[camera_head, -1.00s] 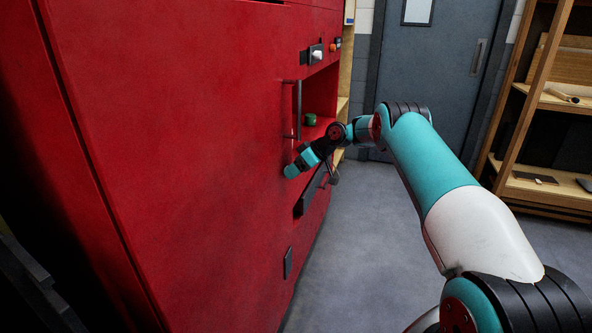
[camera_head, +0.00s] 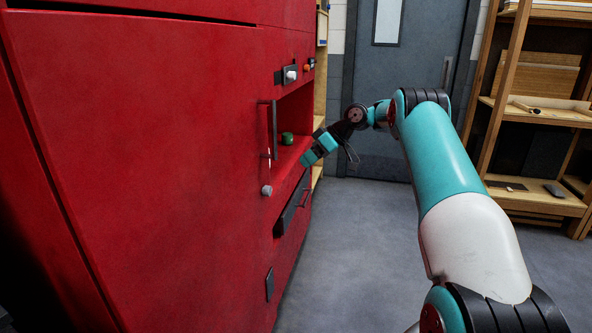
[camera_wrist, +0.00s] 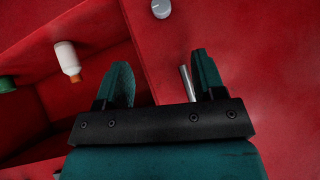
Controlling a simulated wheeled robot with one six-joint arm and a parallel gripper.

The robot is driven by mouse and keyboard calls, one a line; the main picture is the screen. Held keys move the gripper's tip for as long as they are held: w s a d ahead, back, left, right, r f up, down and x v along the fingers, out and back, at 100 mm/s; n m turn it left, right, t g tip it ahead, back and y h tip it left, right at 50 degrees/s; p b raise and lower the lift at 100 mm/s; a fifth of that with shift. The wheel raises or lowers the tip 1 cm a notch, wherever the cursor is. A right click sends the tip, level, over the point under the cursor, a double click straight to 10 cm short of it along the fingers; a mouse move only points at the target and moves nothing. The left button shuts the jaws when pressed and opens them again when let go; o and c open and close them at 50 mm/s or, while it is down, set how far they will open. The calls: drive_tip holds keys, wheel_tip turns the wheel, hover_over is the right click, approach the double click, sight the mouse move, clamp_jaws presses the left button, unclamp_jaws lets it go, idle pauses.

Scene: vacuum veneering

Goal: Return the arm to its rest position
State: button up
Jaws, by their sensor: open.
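My gripper (camera_wrist: 160,85) shows in the wrist view with its two teal fingers apart and nothing held between them. A thin metal rod (camera_wrist: 187,82) shows beside the right finger; I cannot tell whether they touch. In the head view my gripper (camera_head: 306,158) is at the end of my bent arm, in front of the red cabinet (camera_head: 150,150), close to its open recess. The finger gap is too small to make out there.
The red cabinet has a bar handle (camera_head: 273,130), a grey knob (camera_head: 267,190) and a recess holding a green object (camera_head: 287,138). A white bottle-like object (camera_wrist: 67,58) shows in the wrist view. A grey door (camera_head: 410,60) and wooden shelves (camera_head: 535,115) stand behind. The floor (camera_head: 350,250) is clear.

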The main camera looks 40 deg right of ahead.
drive_tip(key=shift+v, duration=0.9)
drive_tip(key=s+a+r+g+p, duration=0.15)
drive_tip(key=a+r, duration=0.25)
drive_tip(key=a, duration=0.5)
drive_tip(key=s+a+r+g, duration=0.1)
drive_tip(key=s+a+r, duration=0.25)
drive_tip(key=a, duration=0.65)
drive_tip(key=s+a+r+g+p, duration=0.1)
drive_tip(key=s+a+r, duration=0.1)
drive_tip(key=a+r, duration=0.5)
drive_tip(key=s+a+h, duration=0.1)
drive_tip(key=s+a, duration=0.9)
drive_tip(key=s+a+f+g+h+p, duration=0.1)
drive_tip(key=s+f, duration=0.1)
drive_tip(key=s, duration=0.8)
drive_tip(key=s+a+f+g, duration=0.1)
drive_tip(key=s+a+f, duration=0.1)
drive_tip(key=s, duration=0.9)
drive_tip(key=shift+h+p, duration=0.35)
drive_tip(key=shift+h, duration=0.05)
drive_tip(key=shift+a+r+g, duration=0.1)
drive_tip(key=shift+g, duration=0.15)
